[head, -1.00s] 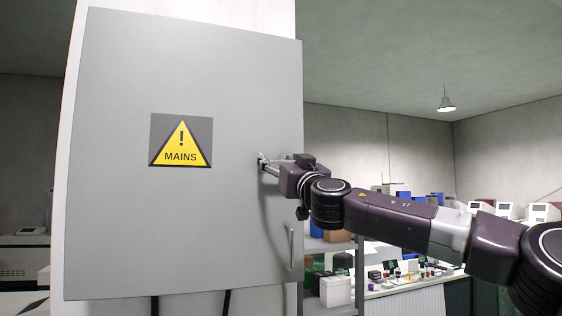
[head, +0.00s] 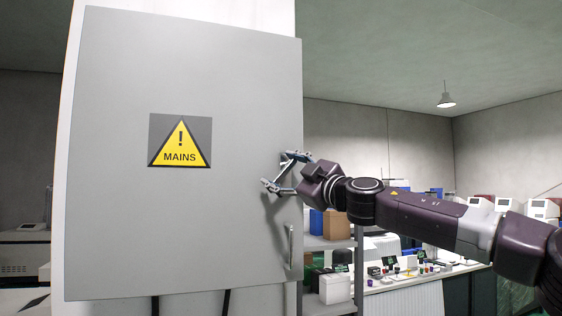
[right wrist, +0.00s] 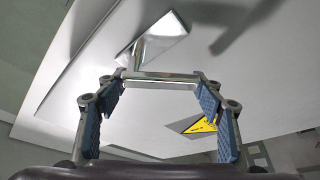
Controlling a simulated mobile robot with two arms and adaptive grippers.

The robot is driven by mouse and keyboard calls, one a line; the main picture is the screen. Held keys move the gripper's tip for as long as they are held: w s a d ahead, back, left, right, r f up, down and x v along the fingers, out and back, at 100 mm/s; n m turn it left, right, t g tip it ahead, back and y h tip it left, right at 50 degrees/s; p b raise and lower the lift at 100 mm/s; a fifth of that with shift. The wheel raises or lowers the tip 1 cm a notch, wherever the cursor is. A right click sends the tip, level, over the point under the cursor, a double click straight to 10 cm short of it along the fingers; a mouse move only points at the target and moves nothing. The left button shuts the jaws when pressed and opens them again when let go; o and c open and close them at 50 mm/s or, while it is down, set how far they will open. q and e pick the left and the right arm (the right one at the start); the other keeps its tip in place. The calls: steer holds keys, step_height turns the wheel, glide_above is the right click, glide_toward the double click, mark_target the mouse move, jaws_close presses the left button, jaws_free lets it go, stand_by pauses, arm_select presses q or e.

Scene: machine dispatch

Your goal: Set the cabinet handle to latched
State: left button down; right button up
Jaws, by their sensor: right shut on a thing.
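The grey cabinet (head: 120,220) with a yellow MAINS warning sign fills the left of the head view. Its metal handle (right wrist: 160,80) shows in the right wrist view as a bright bar on a stem that rises from a plate on the door. My right gripper (head: 278,170) is at the door's right edge. In the right wrist view its blue-padded fingers (right wrist: 160,95) stand wide apart, at the two ends of the bar, and are shut on it lengthwise. In the head view the handle is mostly hidden by the fingers. My left gripper is out of view.
Behind my right arm are shelves with boxes (head: 335,288) and a bench with small items.

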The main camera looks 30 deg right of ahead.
steer(key=n+p, duration=0.1)
steer(key=n, duration=0.1)
steer(key=n+g+y+p, duration=0.1)
steer(key=n+p, duration=0.1)
steer(key=d+n+g+p, duration=0.1)
steer(key=n+p, duration=0.1)
steer(key=shift+s+f+y, duration=0.15)
steer(key=shift+f+y, duration=0.15)
steer(key=shift+f, duration=0.05)
steer(key=shift+s+d+f+n+g+p, duration=0.1)
steer(key=shift+d+f+n+g+p, duration=0.2)
steer(key=shift+n, duration=0.45)
steer(key=shift+d+f+n+g+p, duration=0.1)
steer(key=shift+n+g+p, duration=0.25)
steer(key=shift+n, duration=0.4)
steer(key=o, duration=1.7)
steer(key=s+d, duration=0.2)
steer(key=s, duration=1)
steer(key=shift+w, duration=0.15)
